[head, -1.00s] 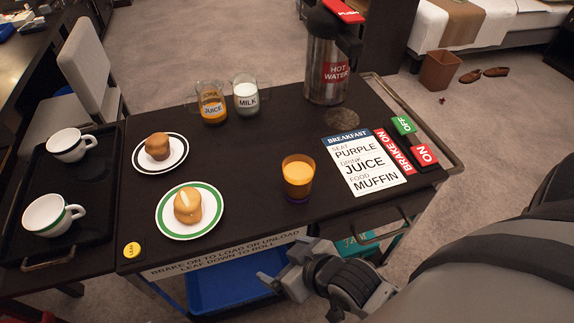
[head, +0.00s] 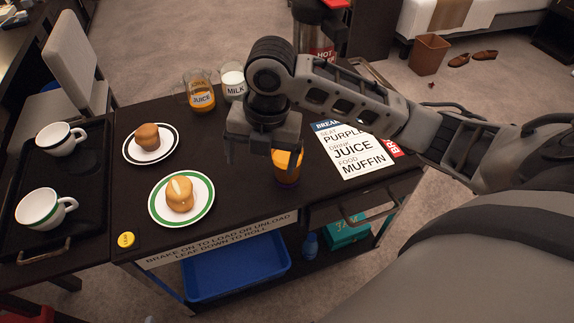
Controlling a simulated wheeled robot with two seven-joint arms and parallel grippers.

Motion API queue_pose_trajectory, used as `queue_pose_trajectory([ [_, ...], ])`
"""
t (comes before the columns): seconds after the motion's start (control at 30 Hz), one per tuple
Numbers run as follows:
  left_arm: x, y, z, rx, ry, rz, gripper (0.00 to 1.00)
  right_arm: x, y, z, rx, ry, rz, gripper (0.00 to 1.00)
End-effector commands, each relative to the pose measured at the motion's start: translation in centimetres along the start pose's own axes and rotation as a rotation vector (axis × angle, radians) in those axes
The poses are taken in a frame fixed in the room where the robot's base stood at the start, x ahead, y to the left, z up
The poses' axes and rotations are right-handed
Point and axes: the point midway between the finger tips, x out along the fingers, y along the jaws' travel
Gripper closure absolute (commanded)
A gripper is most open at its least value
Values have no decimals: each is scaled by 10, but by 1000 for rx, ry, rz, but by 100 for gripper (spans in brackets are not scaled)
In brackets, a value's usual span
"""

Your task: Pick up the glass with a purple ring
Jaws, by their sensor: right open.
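The glass (head: 288,168) holds orange liquid and stands upright on the dark cart top (head: 240,207), left of the breakfast card. A purple band shows faintly at its base, and its upper part is partly hidden by my right gripper. My right gripper (head: 251,158) points down over the cart, just left of the glass in the picture. It is open with nothing seen between its fingers; whether it touches the glass cannot be told. My left gripper is not in view.
Two plates with a muffin (head: 147,136) and a bun (head: 180,193) lie to the left. A juice jug (head: 201,97) and a milk jug (head: 232,84) stand behind. The breakfast card (head: 352,152) lies right. Two cups sit on a black tray (head: 93,190). My arm partly hides the hot water flask (head: 319,45).

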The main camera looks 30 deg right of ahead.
Motion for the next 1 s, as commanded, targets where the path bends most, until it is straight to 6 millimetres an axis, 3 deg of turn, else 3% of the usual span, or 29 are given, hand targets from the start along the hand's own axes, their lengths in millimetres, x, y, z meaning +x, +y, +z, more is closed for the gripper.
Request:
queue_pose_trajectory([
  [0.03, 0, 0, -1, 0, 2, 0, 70, -20, -4, 22, -105, -18, -37, 10],
  [0.1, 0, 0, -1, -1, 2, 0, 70, -40, -11, 40, -234, -9, -79, 10],
  [0.23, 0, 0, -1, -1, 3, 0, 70, -69, -21, 62, -392, 17, -120, 10],
  [0.37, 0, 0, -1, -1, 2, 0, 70, -81, -27, 70, -464, 37, -134, 10],
  [0.47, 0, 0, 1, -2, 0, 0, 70, -72, -29, 70, -479, 44, -136, 10],
  [0.8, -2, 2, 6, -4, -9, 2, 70, -2, -39, 69, -479, 43, -135, 10],
  [1.0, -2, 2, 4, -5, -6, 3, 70, 19, -41, 69, -478, 40, -133, 10],
])
